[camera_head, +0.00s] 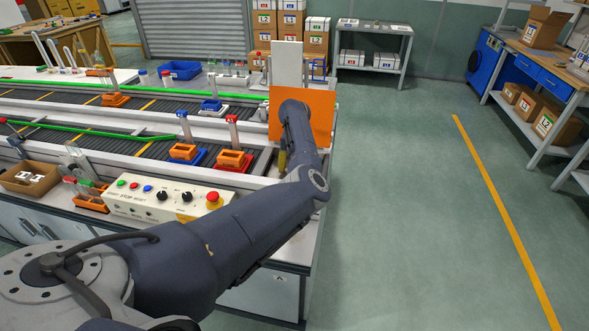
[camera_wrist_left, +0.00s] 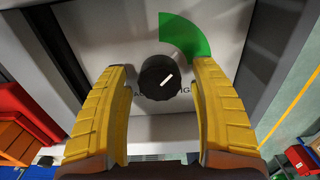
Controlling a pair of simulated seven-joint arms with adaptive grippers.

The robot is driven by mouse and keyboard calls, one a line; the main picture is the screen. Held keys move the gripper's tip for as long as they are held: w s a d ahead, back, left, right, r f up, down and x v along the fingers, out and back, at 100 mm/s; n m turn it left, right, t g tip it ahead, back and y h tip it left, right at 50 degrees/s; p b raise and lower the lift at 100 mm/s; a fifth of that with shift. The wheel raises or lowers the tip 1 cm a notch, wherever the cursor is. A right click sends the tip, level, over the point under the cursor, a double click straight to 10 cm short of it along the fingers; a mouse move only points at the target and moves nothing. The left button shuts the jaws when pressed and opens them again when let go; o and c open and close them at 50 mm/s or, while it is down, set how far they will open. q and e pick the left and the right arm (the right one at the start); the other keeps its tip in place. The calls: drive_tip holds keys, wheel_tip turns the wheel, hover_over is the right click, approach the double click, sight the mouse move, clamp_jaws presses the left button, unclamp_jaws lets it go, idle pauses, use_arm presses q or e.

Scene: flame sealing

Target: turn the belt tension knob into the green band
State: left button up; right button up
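The black belt tension knob (camera_wrist_left: 158,78) with a white line sits on a pale panel in the left wrist view. The line slants to the upper right, roughly towards the lower right part of the green band (camera_wrist_left: 184,32). The band is an arc above and right of the knob, partly covered by a finger. My left gripper (camera_wrist_left: 159,66) is open, its yellow fingers on either side of the knob with gaps showing. In the head view, a bit of it shows (camera_head: 283,159) beside the orange panel (camera_head: 321,113); the knob is hidden there. My right gripper is not in view.
A control box (camera_head: 165,199) with buttons and a red emergency stop stands left of my forearm. Conveyors (camera_head: 60,112) with orange and blue fixtures lie behind it. The floor (camera_head: 420,200) to the right is clear.

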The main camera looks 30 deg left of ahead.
use_arm(q)
wheel_tip(320, 180, up, 12)
idle(0.9)
idle(0.3)
